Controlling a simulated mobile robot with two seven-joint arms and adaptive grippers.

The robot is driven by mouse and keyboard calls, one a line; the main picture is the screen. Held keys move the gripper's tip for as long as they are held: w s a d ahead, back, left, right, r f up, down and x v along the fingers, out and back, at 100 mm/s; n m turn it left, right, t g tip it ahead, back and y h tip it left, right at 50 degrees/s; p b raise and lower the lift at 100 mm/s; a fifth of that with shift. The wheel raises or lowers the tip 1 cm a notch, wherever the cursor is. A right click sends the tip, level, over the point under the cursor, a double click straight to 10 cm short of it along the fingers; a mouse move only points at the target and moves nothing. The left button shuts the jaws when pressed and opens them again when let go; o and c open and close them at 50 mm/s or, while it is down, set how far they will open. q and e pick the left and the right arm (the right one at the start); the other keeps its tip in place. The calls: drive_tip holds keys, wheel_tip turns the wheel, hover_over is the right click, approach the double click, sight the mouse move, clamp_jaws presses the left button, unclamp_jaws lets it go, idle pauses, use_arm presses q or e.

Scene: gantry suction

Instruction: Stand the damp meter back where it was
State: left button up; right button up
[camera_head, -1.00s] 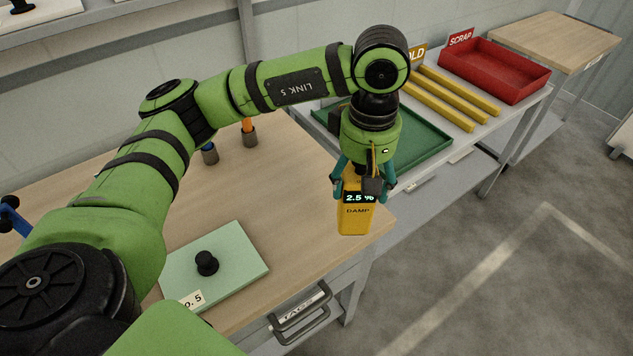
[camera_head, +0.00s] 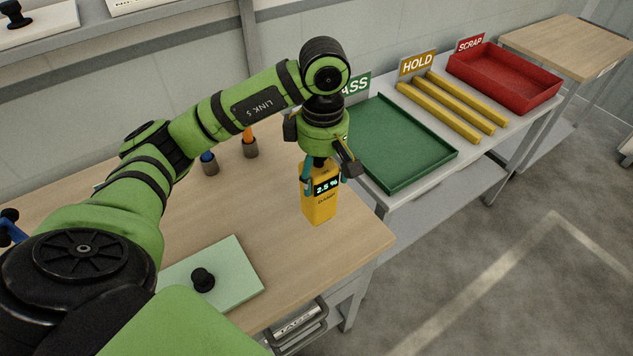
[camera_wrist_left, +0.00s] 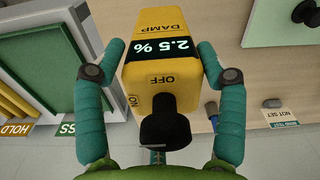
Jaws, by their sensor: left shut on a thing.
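The damp meter (camera_head: 319,206) is a yellow upright block with a display reading 2.5 %. It is near the right part of the wooden table (camera_head: 222,207) in the head view; whether its base touches the table I cannot tell. My left gripper (camera_head: 324,178) is shut on its upper part from above. In the left wrist view the meter (camera_wrist_left: 161,68) sits between the two teal fingers (camera_wrist_left: 157,90), with a black knob and the word OFF near its top. My right gripper is not in view.
A pale green plate (camera_head: 232,270) with a black knob lies at the table's front. Two small cups (camera_head: 250,149) holding blue and orange items stand at the back. To the right are a green tray (camera_head: 440,157), yellow bars (camera_head: 452,104) and a red tray (camera_head: 553,97).

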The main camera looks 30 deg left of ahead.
sight(319, 208)
use_arm(q)
drive_tip(key=shift+a+f, duration=0.3)
drive_tip(key=shift+a, duration=0.15)
wheel_tip(319, 208, down, 3)
drive_tip(key=shift+s+f+p, duration=0.1)
drive_tip(key=shift+p, duration=0.8)
drive_tip(key=shift+f, duration=0.35)
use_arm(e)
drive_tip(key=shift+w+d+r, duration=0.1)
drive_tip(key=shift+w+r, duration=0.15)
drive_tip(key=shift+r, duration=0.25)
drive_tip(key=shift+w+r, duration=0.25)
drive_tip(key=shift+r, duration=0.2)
use_arm(q)
drive_tip(key=shift+f, duration=0.15)
drive_tip(key=o, duration=1.7)
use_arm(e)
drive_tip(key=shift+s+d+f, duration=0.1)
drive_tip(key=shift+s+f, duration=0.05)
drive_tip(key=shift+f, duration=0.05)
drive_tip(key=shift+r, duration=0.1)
